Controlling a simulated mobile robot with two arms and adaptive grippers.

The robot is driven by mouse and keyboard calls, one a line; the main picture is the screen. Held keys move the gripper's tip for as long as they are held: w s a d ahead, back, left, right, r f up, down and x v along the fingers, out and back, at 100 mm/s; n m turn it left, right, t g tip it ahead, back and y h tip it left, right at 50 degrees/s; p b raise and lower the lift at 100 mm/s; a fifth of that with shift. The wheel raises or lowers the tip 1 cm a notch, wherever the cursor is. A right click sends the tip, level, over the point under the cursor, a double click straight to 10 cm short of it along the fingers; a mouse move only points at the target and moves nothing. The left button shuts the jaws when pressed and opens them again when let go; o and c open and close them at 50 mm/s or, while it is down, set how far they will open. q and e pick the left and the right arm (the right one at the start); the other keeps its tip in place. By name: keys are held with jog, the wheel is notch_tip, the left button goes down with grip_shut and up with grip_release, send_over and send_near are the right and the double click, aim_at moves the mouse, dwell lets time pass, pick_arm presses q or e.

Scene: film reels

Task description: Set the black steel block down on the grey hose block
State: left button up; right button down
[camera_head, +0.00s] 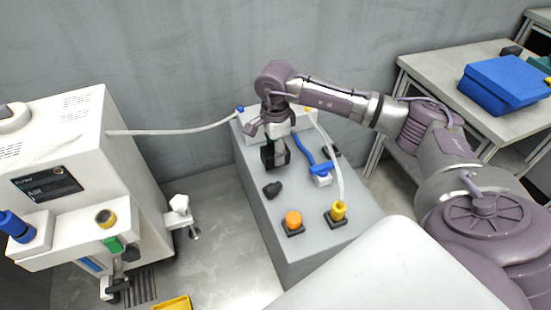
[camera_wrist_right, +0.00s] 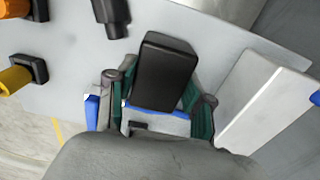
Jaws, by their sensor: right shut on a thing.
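The black steel block (camera_head: 275,155) is held in my right gripper (camera_head: 277,138), above the far part of the grey bench. In the right wrist view the black block (camera_wrist_right: 164,72) sits between the green finger pads of my right gripper (camera_wrist_right: 158,95). A long light-grey block at the bench's far end, which looks like the grey hose block (camera_head: 258,126), has hoses at its ends and is partly hidden by the gripper. In the wrist view this light-grey block (camera_wrist_right: 262,100) lies to the right, apart from the black block. My left gripper is not in view.
On the grey bench (camera_head: 262,222) stand an orange knob (camera_head: 293,219), a yellow fitting (camera_head: 338,211), a small black piece (camera_head: 272,189) and a blue lever (camera_head: 314,160). A white machine (camera_head: 130,160) stands left; a side table with a blue box (camera_head: 503,82) is right.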

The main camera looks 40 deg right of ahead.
notch_tip(320, 180, down, 3)
jog(key=shift+f, duration=0.25)
jog(key=c, duration=0.8)
grip_release()
jog(key=shift+f, duration=0.1)
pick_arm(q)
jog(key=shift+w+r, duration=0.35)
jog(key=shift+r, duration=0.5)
pick_arm(e)
jog(key=o, duration=0.4)
jog(key=shift+s, duration=0.1)
jog(key=shift+c, duration=0.2)
